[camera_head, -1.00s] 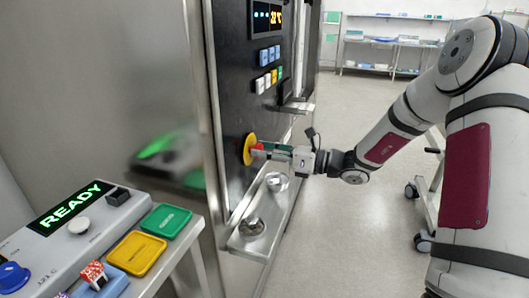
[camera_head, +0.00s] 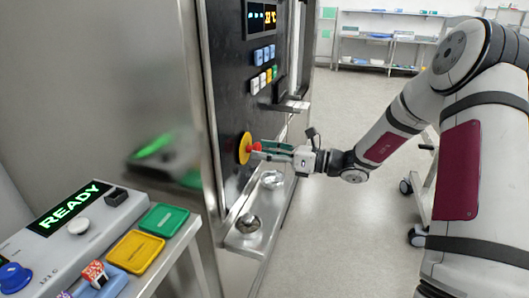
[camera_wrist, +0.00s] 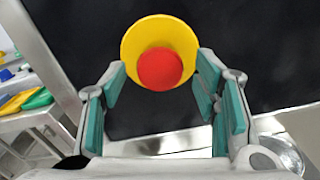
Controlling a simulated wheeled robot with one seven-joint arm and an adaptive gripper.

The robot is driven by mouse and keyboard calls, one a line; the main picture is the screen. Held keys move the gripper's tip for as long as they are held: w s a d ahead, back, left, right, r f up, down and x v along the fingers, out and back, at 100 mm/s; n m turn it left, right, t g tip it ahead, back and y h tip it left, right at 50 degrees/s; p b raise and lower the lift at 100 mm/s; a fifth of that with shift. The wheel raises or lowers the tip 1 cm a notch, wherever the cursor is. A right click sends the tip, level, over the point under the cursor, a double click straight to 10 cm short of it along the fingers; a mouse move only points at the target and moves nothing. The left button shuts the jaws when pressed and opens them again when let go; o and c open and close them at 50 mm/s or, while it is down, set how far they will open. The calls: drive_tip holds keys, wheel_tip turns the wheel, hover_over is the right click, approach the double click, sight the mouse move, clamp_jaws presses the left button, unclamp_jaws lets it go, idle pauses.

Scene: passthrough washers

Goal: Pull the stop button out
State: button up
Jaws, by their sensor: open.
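The stop button is a red round knob (camera_head: 256,147) on a yellow disc (camera_head: 243,148), mounted on the black panel of the machine. My gripper (camera_head: 268,150) points at the button from the right. In the wrist view its green-padded fingers (camera_wrist: 161,82) are apart, one on each side of the knob, with gaps to it. The jaws are open and empty. Whether the fingertips reach level with the knob is hard to tell.
Coloured buttons (camera_head: 263,80) and a display (camera_head: 261,18) sit above on the panel (camera_head: 228,90). A metal ledge (camera_head: 245,242) with round metal items lies below. A console (camera_head: 60,235) reading READY and green and yellow trays stand at left.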

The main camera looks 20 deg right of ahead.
drive_tip(key=v, duration=1.1)
drive_tip(key=shift+s+d, duration=0.25)
drive_tip(key=shift+d, duration=0.05)
drive_tip(key=s+a+r+n+g+h+p, duration=0.25)
drive_tip(key=s+a+r+n+g, duration=0.2)
drive_tip(key=s+a+n, duration=0.3)
drive_tip(key=s+a+r+n+g+h+p, duration=0.1)
drive_tip(key=s+a+r+n+g+h, duration=0.2)
drive_tip(key=s+a+n+g, duration=0.45)
drive_tip(key=s+d+r+n+t+h+p, duration=0.2)
drive_tip(key=s+r+n+h, duration=0.2)
drive_tip(key=s, duration=0.5)
drive_tip(key=s+d+r+n+t+h+p, duration=0.2)
drive_tip(key=s+n+h, duration=0.3)
drive_tip(key=s+n, duration=0.4)
drive_tip(key=shift+s+d+r+t, duration=0.15)
drive_tip(key=shift+d+r+t, duration=0.05)
drive_tip(key=shift+r+t, duration=0.65)
